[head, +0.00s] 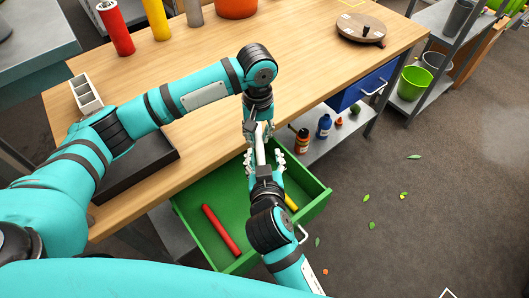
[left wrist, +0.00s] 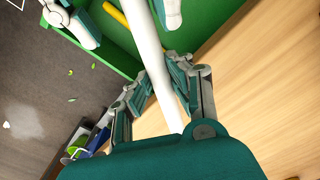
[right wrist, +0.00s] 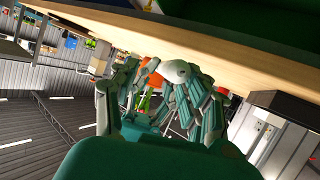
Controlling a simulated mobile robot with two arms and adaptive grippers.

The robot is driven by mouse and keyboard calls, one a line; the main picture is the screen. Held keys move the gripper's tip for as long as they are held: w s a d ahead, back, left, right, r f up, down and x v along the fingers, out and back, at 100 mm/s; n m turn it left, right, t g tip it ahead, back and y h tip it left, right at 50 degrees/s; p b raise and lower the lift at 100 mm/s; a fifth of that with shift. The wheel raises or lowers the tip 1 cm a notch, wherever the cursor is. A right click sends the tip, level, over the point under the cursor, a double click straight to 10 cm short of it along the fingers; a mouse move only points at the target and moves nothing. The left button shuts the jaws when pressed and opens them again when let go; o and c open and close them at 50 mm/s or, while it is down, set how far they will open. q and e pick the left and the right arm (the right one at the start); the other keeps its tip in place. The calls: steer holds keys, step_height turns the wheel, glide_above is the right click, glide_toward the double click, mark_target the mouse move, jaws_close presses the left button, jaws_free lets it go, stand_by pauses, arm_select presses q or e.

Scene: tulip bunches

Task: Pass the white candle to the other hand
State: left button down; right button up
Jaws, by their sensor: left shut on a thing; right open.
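The white candle (head: 261,152) is held above the open green drawer (head: 183,217). My left gripper (head: 258,132) is shut on it near its upper end in the head view. The candle also runs lengthwise through the left wrist view (left wrist: 152,55). My right gripper (head: 265,160) is open, its fingers on either side of the candle's lower part. In the left wrist view its fingertips stand apart from the candle. The right wrist view shows the candle's round end (right wrist: 175,71) between the open fingers.
A red candle (head: 221,230) and a yellow candle (head: 291,202) lie in the drawer. The wooden table (head: 310,62) carries a round wooden board (head: 361,29), a black tray (head: 135,163) and a white divided holder (head: 86,93). Bottles (head: 323,126) stand on a shelf below.

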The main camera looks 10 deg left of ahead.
steer(key=shift+x, duration=1.2)
steer(key=c, duration=0.8)
arm_select(q)
steer(key=shift+a, duration=0.15)
arm_select(e)
steer(key=shift+d, duration=0.15)
jaws_close()
arm_select(q)
steer(key=c, duration=1.3)
jaws_free()
steer(key=shift+o, duration=0.8)
